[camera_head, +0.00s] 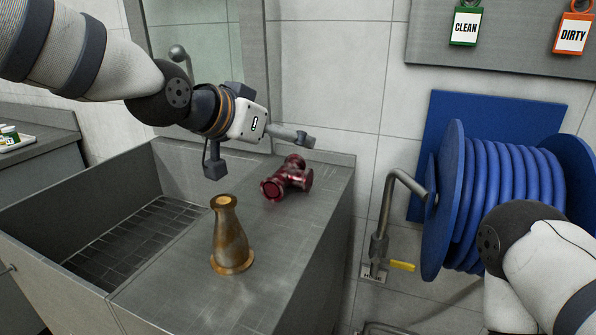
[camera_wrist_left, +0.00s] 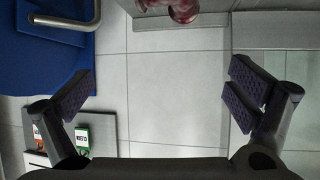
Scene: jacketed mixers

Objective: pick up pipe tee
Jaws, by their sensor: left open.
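The pipe tee (camera_head: 288,179) is dark red and shiny, and it lies on the metal counter (camera_head: 180,292) near its back right corner. It also shows in part at the top edge of the left wrist view (camera_wrist_left: 184,10). My left gripper (camera_head: 303,139) is above and behind the tee, close to the wall, and does not touch it. In the left wrist view the left gripper (camera_wrist_left: 160,97) has its two fingers wide apart with nothing between them. My right arm enters at the right edge, but its gripper is out of view.
A brass-coloured conical fitting (camera_head: 231,240) stands upright on the counter in front of the tee. A sink basin (camera_head: 130,225) lies to the left. A blue hose reel (camera_head: 455,205) and a bent pipe (camera_head: 383,215) are right of the counter. Clean (camera_head: 466,26) and dirty (camera_head: 573,33) tags hang above.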

